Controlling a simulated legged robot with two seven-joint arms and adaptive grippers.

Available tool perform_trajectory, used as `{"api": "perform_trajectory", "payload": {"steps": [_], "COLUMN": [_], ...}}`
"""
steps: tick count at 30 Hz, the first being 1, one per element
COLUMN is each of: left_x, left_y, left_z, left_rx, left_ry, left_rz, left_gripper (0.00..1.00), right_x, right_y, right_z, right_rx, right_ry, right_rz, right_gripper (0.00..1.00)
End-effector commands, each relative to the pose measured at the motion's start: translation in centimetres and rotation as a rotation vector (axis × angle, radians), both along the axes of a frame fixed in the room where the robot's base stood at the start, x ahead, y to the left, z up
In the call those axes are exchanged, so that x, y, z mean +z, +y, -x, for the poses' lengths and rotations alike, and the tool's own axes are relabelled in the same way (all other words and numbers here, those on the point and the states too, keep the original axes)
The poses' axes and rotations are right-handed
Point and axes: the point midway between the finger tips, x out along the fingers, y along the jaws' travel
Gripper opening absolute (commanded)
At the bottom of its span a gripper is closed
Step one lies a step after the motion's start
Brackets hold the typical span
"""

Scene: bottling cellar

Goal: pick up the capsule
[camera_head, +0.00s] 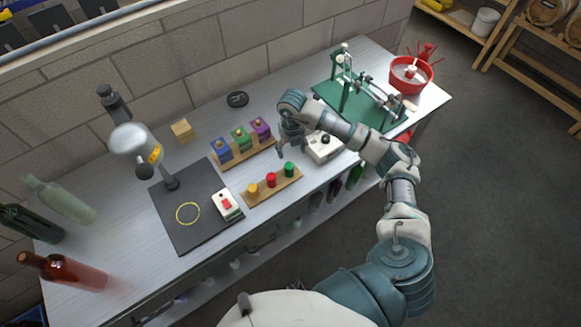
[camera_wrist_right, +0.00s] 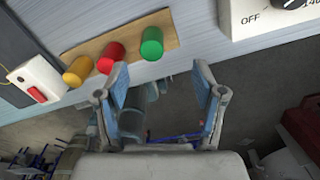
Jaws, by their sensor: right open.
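Three small coloured cylinders that look like capsules stand on a wooden strip (camera_head: 262,194): a yellow one (camera_head: 253,190), a red one (camera_head: 271,180) and a green one (camera_head: 289,169). The right wrist view also shows the yellow (camera_wrist_right: 78,71), red (camera_wrist_right: 111,58) and green (camera_wrist_right: 152,43) ones. I cannot tell which is the task's capsule. My left gripper is not in view.
Behind the strip is a rack with blue, green and purple blocks (camera_head: 260,127). A white box with a dial (camera_head: 322,150) stands right of my gripper. A black mat (camera_head: 192,232) with a red-switch box (camera_head: 227,204) lies left. Bottles (camera_head: 62,270) stand far left.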

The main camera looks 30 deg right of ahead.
Motion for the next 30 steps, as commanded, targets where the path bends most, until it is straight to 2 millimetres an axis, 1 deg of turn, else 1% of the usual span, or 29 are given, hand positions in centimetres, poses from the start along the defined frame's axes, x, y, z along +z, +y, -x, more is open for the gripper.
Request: {"api": "perform_trajectory", "payload": {"steps": [1,3,5,11,15,18,21,27,30], "left_x": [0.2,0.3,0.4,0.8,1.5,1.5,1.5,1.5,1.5], "left_y": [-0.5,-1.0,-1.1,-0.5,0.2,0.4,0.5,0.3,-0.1], "left_z": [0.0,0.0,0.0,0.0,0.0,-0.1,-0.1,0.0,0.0], "left_rx": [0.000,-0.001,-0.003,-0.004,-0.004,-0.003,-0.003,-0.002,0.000], "left_ry": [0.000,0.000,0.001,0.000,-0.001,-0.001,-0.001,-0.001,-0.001], "left_rz": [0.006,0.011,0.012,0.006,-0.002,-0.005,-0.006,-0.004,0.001], "left_gripper": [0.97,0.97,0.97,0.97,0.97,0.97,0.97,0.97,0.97], "right_x": [-0.9,-2.0,-2.6,-4.1,-6.4,-7.8,-8.5,-8.5,-8.5], "right_y": [0.0,0.2,0.3,0.6,0.8,0.6,0.6,0.6,0.7], "right_z": [0.1,0.1,0.0,0.1,0.1,0.0,0.0,0.0,0.0], "right_rx": [0.000,0.000,0.001,0.001,0.002,0.000,0.002,0.002,0.002], "right_ry": [0.004,0.001,0.000,0.001,0.003,0.001,-0.001,-0.002,-0.002], "right_rz": [-0.001,0.000,0.001,0.002,-0.002,-0.002,-0.003,-0.003,-0.003], "right_gripper": [0.69,0.69,0.69,0.69,0.69,0.69,0.69,0.69,0.53]}}
